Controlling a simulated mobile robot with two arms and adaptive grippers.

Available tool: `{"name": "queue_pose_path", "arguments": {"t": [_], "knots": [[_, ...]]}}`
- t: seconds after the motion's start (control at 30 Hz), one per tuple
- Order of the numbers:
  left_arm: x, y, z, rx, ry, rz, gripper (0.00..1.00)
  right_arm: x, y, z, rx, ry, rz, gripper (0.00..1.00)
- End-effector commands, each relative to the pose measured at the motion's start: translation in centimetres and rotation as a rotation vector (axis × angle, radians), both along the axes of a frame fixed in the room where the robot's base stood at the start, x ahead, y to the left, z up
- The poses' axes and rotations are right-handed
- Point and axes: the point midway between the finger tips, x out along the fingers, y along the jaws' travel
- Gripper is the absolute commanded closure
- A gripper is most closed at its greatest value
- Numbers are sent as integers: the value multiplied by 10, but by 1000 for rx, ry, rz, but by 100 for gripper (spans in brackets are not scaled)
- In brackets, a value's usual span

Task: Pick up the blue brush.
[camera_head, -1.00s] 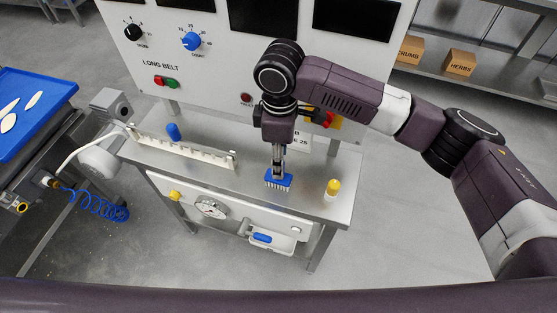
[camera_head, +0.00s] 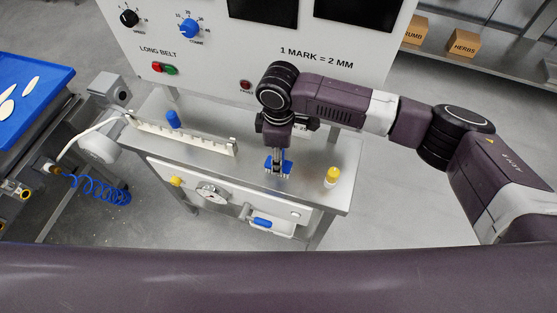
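The blue brush (camera_head: 269,166) is on the steel bench top, towards its front right. My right gripper (camera_head: 279,167) points straight down at it. The fingers overlap the middle of the brush, and blue shows on both sides of them. I cannot tell whether the fingers are closed on it or only around it. The brush appears to be at bench level. My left gripper is out of view.
The steel bench (camera_head: 318,190) also carries a yellow-capped bottle (camera_head: 332,177) to the right, a white notched rail (camera_head: 180,135) and a blue cylinder (camera_head: 173,119) to the left. A control panel (camera_head: 215,60) stands behind. A blue tray (camera_head: 40,105) is at far left.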

Motion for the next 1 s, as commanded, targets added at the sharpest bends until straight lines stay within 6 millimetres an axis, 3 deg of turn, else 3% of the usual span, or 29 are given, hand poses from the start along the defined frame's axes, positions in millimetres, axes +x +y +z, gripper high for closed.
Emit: {"name": "queue_pose_path", "arguments": {"t": [0.17, 0.53, 0.83, 1.0], "knots": [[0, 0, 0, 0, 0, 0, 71, 0, 0, 0, 0, 0, 1, 58], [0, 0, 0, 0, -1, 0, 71, 0, 0, 0, 1, 0, 1, 99], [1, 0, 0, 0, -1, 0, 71, 0, 0, 2, 1, -1, 1, 100], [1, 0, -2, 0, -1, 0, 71, 1, 1, 13, 2, -2, 2, 100]]}}
